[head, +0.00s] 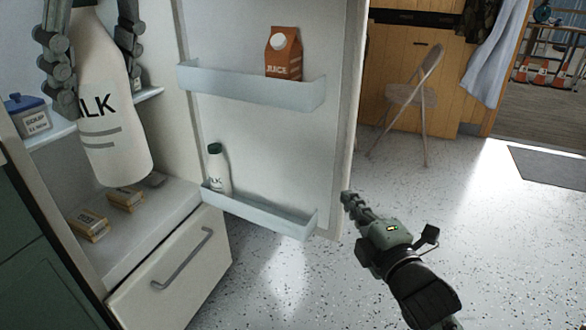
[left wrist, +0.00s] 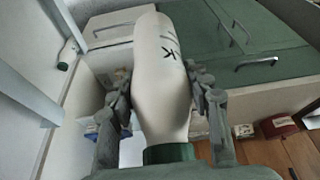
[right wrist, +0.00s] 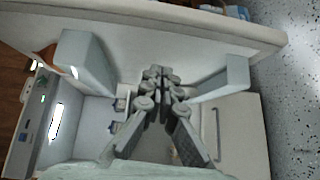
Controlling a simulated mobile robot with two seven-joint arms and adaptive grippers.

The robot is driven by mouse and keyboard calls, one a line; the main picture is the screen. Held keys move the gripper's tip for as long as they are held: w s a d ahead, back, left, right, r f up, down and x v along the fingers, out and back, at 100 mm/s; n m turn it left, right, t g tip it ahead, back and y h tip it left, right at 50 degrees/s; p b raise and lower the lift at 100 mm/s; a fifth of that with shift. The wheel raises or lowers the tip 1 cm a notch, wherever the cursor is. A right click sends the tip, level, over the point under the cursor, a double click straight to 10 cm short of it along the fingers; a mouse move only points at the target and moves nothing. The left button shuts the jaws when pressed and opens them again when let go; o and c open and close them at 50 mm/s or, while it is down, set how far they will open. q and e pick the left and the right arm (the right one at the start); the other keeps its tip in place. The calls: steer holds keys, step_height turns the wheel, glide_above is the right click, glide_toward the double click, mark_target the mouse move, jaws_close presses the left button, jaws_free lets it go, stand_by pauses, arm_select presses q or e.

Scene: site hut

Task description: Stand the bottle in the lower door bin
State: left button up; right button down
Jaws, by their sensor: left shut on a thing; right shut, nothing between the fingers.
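A white milk bottle (head: 112,150) hangs near the camera at the left of the head view, base down and slightly tilted. My left gripper (head: 98,88) is shut around its upper part. In the left wrist view the bottle (left wrist: 160,75) sits between both fingers, with its green cap (left wrist: 168,153) nearest the camera. The cap is out of frame in the head view. The lower door bin (head: 262,214) is on the open fridge door, right of the bottle. My right gripper (head: 348,200) is shut and empty, just right of the door's lower corner; its fingers (right wrist: 158,72) meet in the right wrist view.
A smaller milk bottle (head: 217,172) with a green cap stands at the left end of the lower bin; the rest of that bin looks empty. The upper bin (head: 250,88) holds a juice carton (head: 284,55). Small packets (head: 90,226) lie inside the fridge above a drawer (head: 180,272).

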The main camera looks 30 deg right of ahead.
arm_select(q)
steer(key=shift+s+d+r, duration=0.3)
steer(key=shift+s+r, duration=0.05)
steer(key=shift+s, duration=0.1)
arm_select(e)
steer(key=r, duration=0.1)
arm_select(q)
steer(key=shift+s+r, duration=0.1)
steer(key=shift+r, duration=0.05)
arm_select(e)
glide_toward(331, 152)
steer(key=w+a, duration=0.2)
steer(key=w, duration=0.2)
arm_select(q)
steer(key=shift+f, duration=0.2)
arm_select(e)
steer(key=shift+w+d+f+n+t, duration=0.1)
steer(key=shift+w+d+n+t, duration=0.1)
steer(key=shift+d, duration=0.35)
steer(key=shift+w+d+f+n+t, duration=0.15)
steer(key=shift+w+d+n, duration=0.1)
steer(key=shift+d, duration=0.3)
steer(key=shift+w+d, duration=0.4)
steer(key=shift+d, duration=0.1)
steer(key=shift+d, duration=0.1)
